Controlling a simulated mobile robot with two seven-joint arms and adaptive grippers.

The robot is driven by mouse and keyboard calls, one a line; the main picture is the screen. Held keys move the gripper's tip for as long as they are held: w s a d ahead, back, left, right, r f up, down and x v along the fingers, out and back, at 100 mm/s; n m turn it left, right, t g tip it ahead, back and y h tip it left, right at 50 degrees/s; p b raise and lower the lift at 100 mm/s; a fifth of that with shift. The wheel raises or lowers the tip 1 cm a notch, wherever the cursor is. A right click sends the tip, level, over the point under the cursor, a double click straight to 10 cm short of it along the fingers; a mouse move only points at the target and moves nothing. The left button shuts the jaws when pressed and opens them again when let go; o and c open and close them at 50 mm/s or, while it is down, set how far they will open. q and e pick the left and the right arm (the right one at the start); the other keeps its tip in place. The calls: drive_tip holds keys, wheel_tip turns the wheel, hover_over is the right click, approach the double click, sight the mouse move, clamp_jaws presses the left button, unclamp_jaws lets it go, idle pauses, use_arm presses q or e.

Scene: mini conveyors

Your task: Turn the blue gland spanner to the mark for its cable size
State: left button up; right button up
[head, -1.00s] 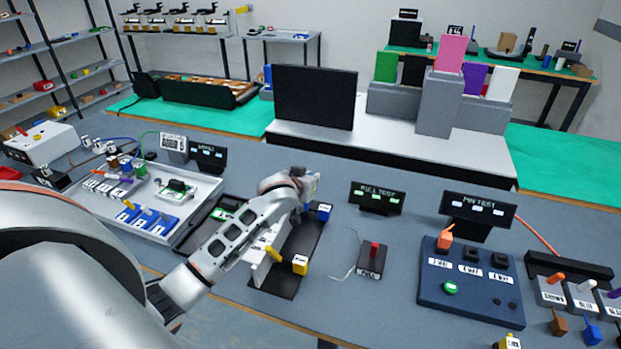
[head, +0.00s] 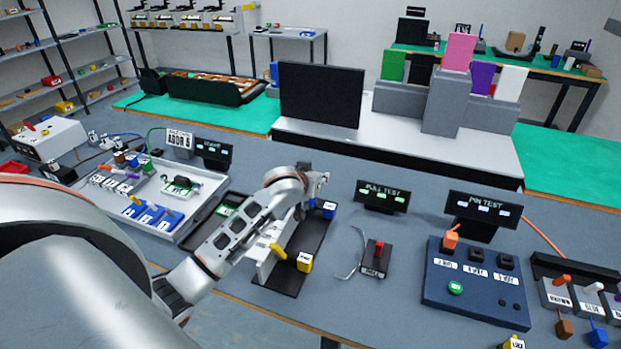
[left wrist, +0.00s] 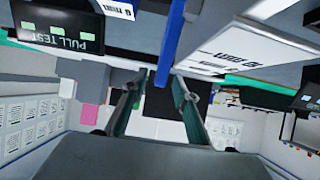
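My left gripper (head: 318,188) is at the far end of the black fixture, above the blue labelled block (head: 329,209). In the left wrist view its fingers (left wrist: 159,78) are apart. The end of a blue bar (left wrist: 170,35), which looks like the blue gland spanner's handle, lies between the fingertips. A gap shows on at least one side of it, and I cannot tell whether a finger touches it. A white label plate (left wrist: 235,50) with size print stands beside the bar. The spanner's pointer and mark are hidden by my arm in the head view. My right gripper is not in view.
A yellow handle (head: 277,250) and yellow block (head: 304,262) are at the fixture's near end. The PULL TEST display (head: 382,195) and a red-topped unit (head: 376,258) stand to the right. A grey tray (head: 165,225) with parts lies left.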

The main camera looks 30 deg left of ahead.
use_arm(q)
drive_tip(key=v, duration=1.1)
drive_tip(key=shift+s, duration=0.2)
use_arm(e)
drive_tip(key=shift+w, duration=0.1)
